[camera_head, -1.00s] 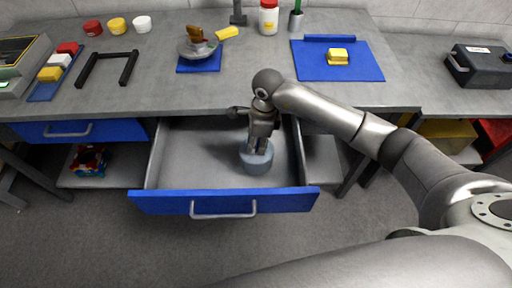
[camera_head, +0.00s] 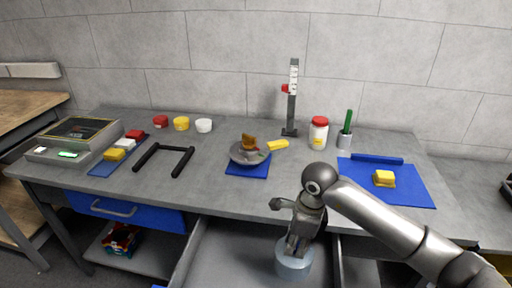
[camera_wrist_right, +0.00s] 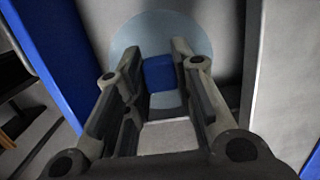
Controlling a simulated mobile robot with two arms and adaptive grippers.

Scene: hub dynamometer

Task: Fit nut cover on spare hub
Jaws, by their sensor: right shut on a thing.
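A pale blue-grey round piece (camera_head: 294,262), which looks like the nut cover, sits in the open drawer. My right gripper (camera_head: 296,246) reaches down onto its top. In the right wrist view, a blue block (camera_wrist_right: 159,73) on the round piece (camera_wrist_right: 140,33) lies between the fingers, and the gripper is shut on it. A grey dished disc (camera_head: 244,155) with a brown part on top rests on a small blue mat (camera_head: 247,170) on the bench; it may be the spare hub. My left gripper is out of view.
The open drawer (camera_head: 232,262) lies below the bench front edge. On the bench (camera_head: 220,199) stand a black U-shaped frame (camera_head: 164,151), a gauge post (camera_head: 291,100), a red-lidded jar (camera_head: 318,133), a green-handled cup (camera_head: 345,138) and a blue mat (camera_head: 410,190) with a yellow block.

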